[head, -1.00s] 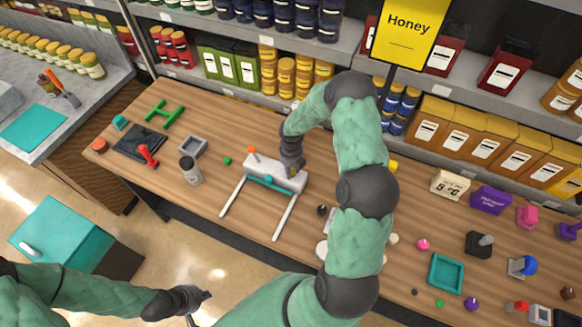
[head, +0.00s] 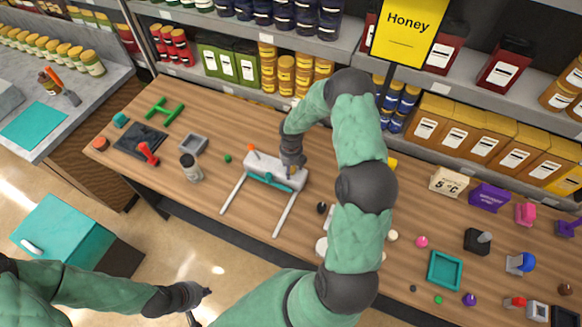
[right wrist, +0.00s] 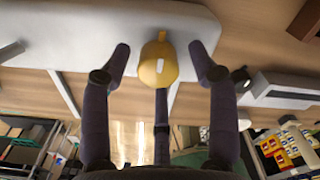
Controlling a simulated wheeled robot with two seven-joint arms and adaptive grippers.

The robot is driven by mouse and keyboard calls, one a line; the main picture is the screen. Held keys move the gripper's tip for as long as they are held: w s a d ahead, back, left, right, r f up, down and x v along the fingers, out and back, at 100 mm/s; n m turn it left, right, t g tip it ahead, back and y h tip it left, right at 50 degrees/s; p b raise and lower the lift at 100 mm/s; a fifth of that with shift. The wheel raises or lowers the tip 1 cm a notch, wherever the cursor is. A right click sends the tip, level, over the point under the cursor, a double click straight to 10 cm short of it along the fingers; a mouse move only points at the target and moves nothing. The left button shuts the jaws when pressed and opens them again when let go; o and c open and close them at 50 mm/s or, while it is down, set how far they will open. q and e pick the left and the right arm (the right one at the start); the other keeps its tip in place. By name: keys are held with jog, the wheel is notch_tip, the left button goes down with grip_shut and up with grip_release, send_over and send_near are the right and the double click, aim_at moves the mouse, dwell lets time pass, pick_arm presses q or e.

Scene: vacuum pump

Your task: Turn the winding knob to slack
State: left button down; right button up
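The pump-like device (head: 262,162) has a pale grey body, a teal bar, an orange knob (head: 251,148) at its left end and two white legs. It stands on the wooden table. In the head view the right gripper (head: 291,168) is at the device's right end. My left gripper (head: 200,297) is low at the left, away from the table; its opening is unclear.
The table (head: 215,125) holds many small items, including a dark jar (head: 190,167), a grey square frame (head: 194,145) and a teal tray (head: 445,270). Stocked shelves run behind the table. My right arm hides part of its middle.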

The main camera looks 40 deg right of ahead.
jog(key=shift+w+d+r, duration=0.1)
jog(key=shift+r, duration=0.2)
notch_tip(320, 180, up, 11)
jog(key=shift+r, duration=0.2)
